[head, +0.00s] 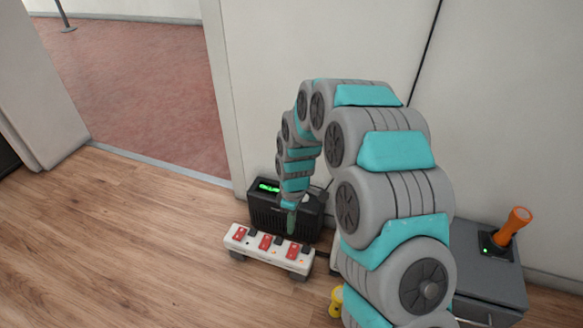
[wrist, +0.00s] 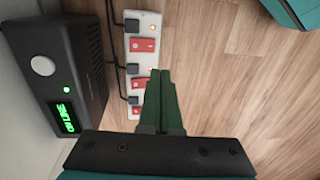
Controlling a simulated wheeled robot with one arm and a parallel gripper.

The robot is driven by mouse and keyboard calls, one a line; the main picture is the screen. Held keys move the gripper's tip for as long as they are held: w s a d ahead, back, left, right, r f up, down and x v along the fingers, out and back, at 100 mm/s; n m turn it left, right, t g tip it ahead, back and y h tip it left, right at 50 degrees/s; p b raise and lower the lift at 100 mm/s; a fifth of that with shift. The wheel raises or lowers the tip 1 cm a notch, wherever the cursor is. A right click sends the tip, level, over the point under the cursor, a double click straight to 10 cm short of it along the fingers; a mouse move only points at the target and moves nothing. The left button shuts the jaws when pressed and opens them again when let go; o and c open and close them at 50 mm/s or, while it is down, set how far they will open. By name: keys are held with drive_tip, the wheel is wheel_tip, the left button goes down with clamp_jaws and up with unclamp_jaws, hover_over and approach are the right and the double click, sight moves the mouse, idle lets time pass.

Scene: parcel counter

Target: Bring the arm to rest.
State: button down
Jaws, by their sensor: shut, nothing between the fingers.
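My arm, grey with teal covers, arches up and over in the head view. My gripper (head: 291,222) points down above a white power strip (head: 240,240), close in front of a black box (head: 262,214). In the wrist view my gripper (wrist: 160,78) has its two green fingers together with nothing between them. The fingertips lie over the power strip in that view; I cannot tell how far above it they are.
The power strip has several red switches and black plugs. The black box (wrist: 75,60) shows a green display. A grey cabinet (head: 490,275) with an orange-handled lever (head: 513,225) stands at the right. A yellow object (head: 337,301) is partly hidden by my arm. Wooden floor (head: 120,240) at left is clear.

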drive_tip(key=s+d+r+m+p, duration=0.2)
drive_tip(key=s+d+r+m, duration=0.15)
drive_tip(key=s+r, duration=0.4)
drive_tip(key=s+d+r+m+p, duration=0.1)
drive_tip(key=s+d+r+m, duration=0.3)
drive_tip(key=r, duration=0.7)
drive_tip(key=s+d+r+m+p, duration=0.1)
drive_tip(key=s+d+r+m, duration=0.1)
drive_tip(key=s, duration=0.5)
drive_tip(key=s+d+r+m+p, duration=0.1)
drive_tip(key=s+d+r+m, duration=0.1)
drive_tip(key=s, duration=0.5)
drive_tip(key=s+d+r+m+p, duration=0.1)
drive_tip(key=s+d+r+m, duration=0.1)
drive_tip(key=s+r, duration=0.4)
drive_tip(key=shift+s+d, duration=0.8)
drive_tip(key=shift+d, duration=0.1)
drive_tip(key=shift+m, duration=0.25)
